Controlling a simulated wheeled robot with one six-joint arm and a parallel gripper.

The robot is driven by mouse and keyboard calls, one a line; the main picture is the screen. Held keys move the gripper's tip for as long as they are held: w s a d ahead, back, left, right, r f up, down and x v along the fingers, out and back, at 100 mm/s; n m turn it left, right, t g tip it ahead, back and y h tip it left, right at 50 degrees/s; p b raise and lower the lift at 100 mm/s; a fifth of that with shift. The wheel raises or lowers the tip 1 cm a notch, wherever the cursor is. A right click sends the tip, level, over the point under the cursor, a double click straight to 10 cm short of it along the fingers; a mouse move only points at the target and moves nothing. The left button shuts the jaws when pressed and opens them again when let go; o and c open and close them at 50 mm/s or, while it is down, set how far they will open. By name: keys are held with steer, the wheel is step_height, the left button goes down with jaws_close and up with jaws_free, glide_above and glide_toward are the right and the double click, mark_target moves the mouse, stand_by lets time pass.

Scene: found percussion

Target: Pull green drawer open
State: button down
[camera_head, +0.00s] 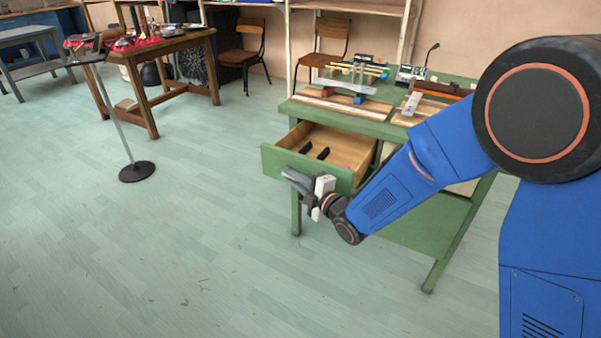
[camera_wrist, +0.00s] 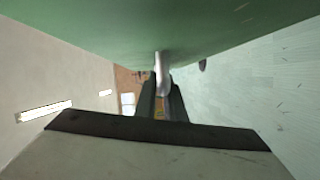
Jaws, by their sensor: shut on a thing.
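The green drawer (camera_head: 275,162) stands well out from the green table (camera_head: 375,122) in the head view, with its wooden inside showing. Dark items and a small pinkish one lie in it. My gripper (camera_head: 296,180) is at the drawer's front face, shut on its handle. In the wrist view the pale handle (camera_wrist: 162,62) sits between my two dark fingers (camera_wrist: 162,92), under the green drawer front (camera_wrist: 90,40). In the head view my gripper hides most of the handle.
Mallets, blocks and a small device stand on the tabletop above. A thin stand with a round black base (camera_head: 137,171) is on the floor at left, before a wooden table (camera_head: 170,45). Two chairs are behind. The floor (camera_head: 200,240) before the drawer is clear.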

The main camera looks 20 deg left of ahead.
steer(key=shift+s+f, duration=0.1)
steer(key=shift+s, duration=1.6)
steer(key=c, duration=1.8)
jaws_free()
steer(key=shift+c, duration=0.2)
